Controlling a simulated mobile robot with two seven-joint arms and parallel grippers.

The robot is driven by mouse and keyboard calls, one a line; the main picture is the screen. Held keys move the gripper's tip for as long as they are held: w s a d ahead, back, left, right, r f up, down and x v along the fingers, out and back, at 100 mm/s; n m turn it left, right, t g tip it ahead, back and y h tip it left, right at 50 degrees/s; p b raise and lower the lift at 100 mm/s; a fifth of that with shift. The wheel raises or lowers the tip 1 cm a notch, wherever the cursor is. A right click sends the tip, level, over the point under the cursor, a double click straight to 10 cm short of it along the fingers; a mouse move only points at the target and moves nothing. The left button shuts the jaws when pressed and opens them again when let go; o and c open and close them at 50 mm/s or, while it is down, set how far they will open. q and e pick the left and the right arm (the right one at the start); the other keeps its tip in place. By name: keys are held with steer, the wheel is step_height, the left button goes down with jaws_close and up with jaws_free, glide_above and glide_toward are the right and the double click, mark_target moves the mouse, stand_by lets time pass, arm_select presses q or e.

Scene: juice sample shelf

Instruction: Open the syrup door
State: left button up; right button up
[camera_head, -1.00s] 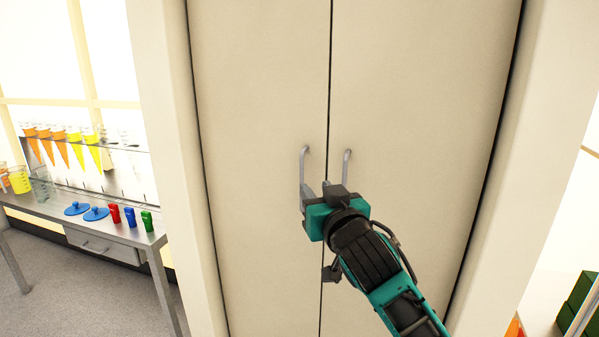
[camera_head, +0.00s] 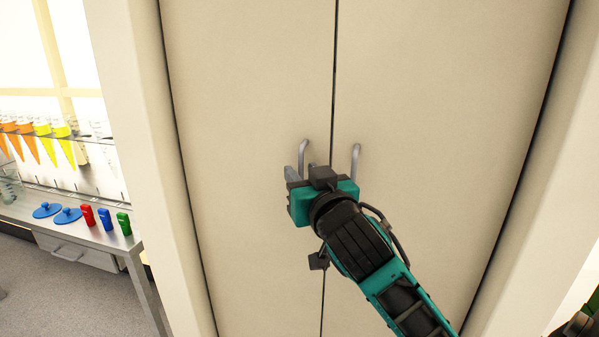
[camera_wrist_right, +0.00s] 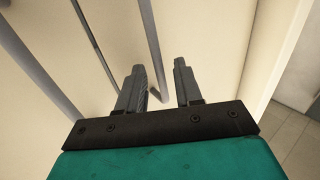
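A tall cream cabinet has two closed doors, a left door (camera_head: 240,90) and a right door (camera_head: 430,110), split by a thin dark seam. No label shows which is the syrup door. The left door's grey bar handle (camera_head: 303,157) and the right door's handle (camera_head: 354,162) stand close to the seam. My right gripper (camera_head: 301,172) is at the left handle. In the right wrist view my right gripper (camera_wrist_right: 160,82) is open, with a handle bar (camera_wrist_right: 151,45) reaching between its fingers, apparently not clamped. Its lower part is partly hidden in the head view. My left gripper is out of view.
At left, a metal bench (camera_head: 85,238) holds blue lids (camera_head: 66,215) and red, blue and green small items (camera_head: 105,219). A rack of orange and yellow cones (camera_head: 29,148) stands behind. Cream cabinet frame (camera_head: 130,130) borders the doors.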

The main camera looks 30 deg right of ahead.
steer(key=shift+c, duration=0.3)
jaws_close()
steer(key=shift+r, duration=0.1)
stand_by(1.1)
